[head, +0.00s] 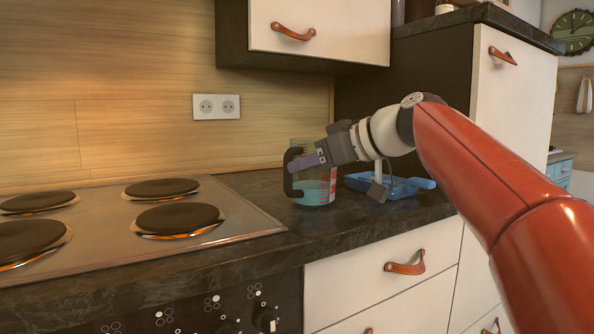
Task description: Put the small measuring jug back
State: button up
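A clear measuring jug (316,190) with a black handle, red markings and a pale blue lower part stands upright on the dark countertop, right of the stove. Its handle (289,173) points left. My gripper (301,163) reaches in from the right, across the front of the jug's upper part. Its purplish fingers end at or very near the handle. The gap between the fingers does not show, so I cannot tell whether they grip the handle. The gripper covers part of the jug's rim and side.
A blue tray-like object (405,190) sits on the counter to the right, partly behind my arm. A stove (120,225) with several dark burners, some glowing orange at the edge, lies left. A white wall cabinet (330,30) hangs above. A tall cabinet (510,100) stands right.

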jog(key=v, duration=0.8)
jog(key=shift+d, duration=0.2)
jog(key=shift+s, duration=0.15)
